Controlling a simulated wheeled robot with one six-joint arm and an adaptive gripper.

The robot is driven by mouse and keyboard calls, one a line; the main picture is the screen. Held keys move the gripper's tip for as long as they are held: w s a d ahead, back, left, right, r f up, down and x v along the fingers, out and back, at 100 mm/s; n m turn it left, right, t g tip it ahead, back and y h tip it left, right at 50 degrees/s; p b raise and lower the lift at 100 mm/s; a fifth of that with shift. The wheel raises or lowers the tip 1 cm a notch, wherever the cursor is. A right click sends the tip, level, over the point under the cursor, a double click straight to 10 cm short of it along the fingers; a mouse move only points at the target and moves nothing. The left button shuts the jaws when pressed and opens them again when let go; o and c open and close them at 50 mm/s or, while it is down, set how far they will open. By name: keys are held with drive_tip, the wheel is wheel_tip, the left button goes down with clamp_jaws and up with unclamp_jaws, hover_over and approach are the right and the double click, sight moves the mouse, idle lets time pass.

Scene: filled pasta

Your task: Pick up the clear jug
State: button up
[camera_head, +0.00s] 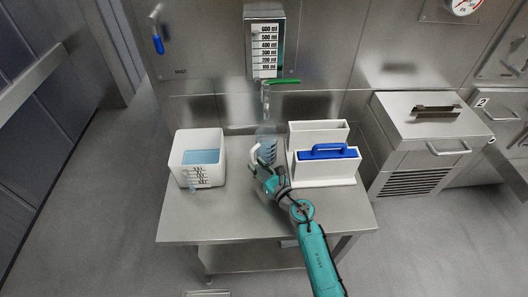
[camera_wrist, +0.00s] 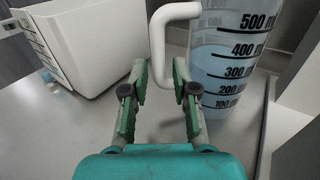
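The clear jug (camera_head: 267,147) stands upright on the steel table, below the tap. In the wrist view the jug (camera_wrist: 228,65) has black millilitre marks, bluish walls or contents, and a white handle (camera_wrist: 170,14) on its left side. My gripper (camera_head: 266,172) is at the jug's near side. In the wrist view my gripper (camera_wrist: 160,70) is open, with the lower part of the white handle ahead of and between its fingers. The right finger is close to the handle and jug wall; I cannot tell whether it touches.
A white graduated tub (camera_head: 183,173) with blue liquid stands left on the table (camera_head: 230,228). A white two-part holder (camera_head: 325,175) with a blue-handled item (camera_head: 328,152) stands close on the right. A green-levered tap (camera_head: 266,88) and a graduated tank (camera_head: 264,45) are above the jug.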

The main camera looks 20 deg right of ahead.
sight(253, 162)
drive_tip(key=shift+x, duration=1.7)
clamp_jaws()
drive_tip(key=shift+a+r, duration=0.1)
drive_tip(key=shift+r, duration=0.05)
